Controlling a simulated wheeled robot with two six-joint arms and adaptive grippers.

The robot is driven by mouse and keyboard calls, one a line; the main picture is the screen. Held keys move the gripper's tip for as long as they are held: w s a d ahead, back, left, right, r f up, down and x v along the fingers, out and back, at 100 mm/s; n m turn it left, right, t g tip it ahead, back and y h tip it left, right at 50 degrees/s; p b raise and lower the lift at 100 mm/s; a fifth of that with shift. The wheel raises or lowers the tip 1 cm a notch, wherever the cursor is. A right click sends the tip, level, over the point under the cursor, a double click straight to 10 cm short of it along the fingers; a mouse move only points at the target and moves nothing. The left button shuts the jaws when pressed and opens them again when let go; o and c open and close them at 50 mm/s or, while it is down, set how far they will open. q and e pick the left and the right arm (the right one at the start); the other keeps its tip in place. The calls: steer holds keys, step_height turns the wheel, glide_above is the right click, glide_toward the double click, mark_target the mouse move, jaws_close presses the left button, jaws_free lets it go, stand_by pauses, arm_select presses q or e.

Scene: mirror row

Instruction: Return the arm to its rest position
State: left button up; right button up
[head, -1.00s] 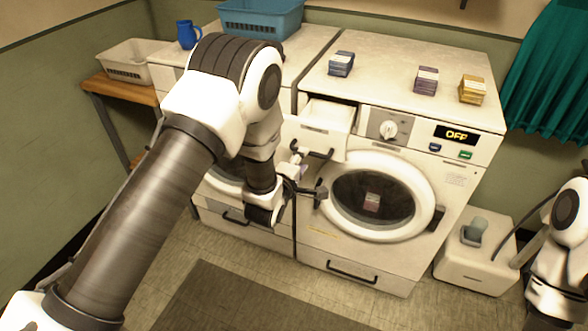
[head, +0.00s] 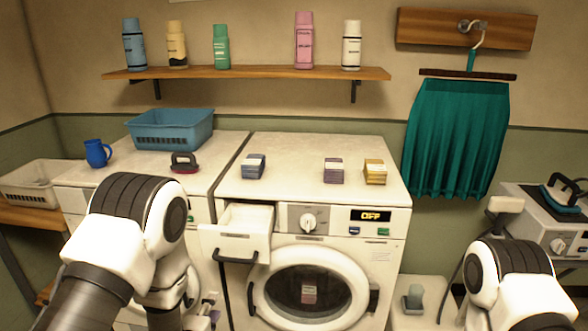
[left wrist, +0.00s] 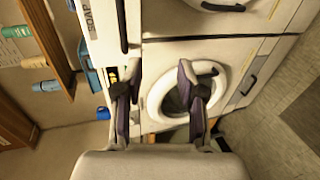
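My left arm (head: 125,235) reaches in from the left in the head view, folded in front of the left machine. Its left gripper (left wrist: 160,98) shows in the left wrist view with two dark fingers apart and nothing between them. In the head view the gripper is mostly hidden low behind the arm, near the washer's left side.
The washer (head: 395,225) has its detergent drawer (head: 236,236) pulled out and its round door (head: 356,300) closed; its display reads OFF. Several small boxes (head: 333,170) stand on top. A blue basket (head: 172,130) and blue mug (head: 97,153) are at left, below a bottle shelf (head: 250,74).

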arm_select(q)
steer(key=s+a+f+m+g, duration=0.1)
steer(key=s+f+g, duration=0.1)
steer(key=s+f, duration=0.35)
steer(key=s+a+f+g, duration=0.2)
steer(key=s+f+g, duration=0.15)
steer(key=f, duration=0.25)
steer(key=s+f+m+g, duration=0.3)
steer(key=s+m, duration=0.5)
steer(key=s, duration=0.3)
steer(key=s+f+m+g, duration=0.4)
steer(key=s+m+g, duration=0.2)
steer(key=s, duration=0.5)
steer(key=m, duration=0.2)
steer(key=shift+s+f+m, duration=0.2)
steer(key=shift+s+m, duration=0.05)
steer(key=shift+m, duration=0.05)
steer(key=shift+o, duration=0.2)
steer(key=shift+d, duration=0.1)
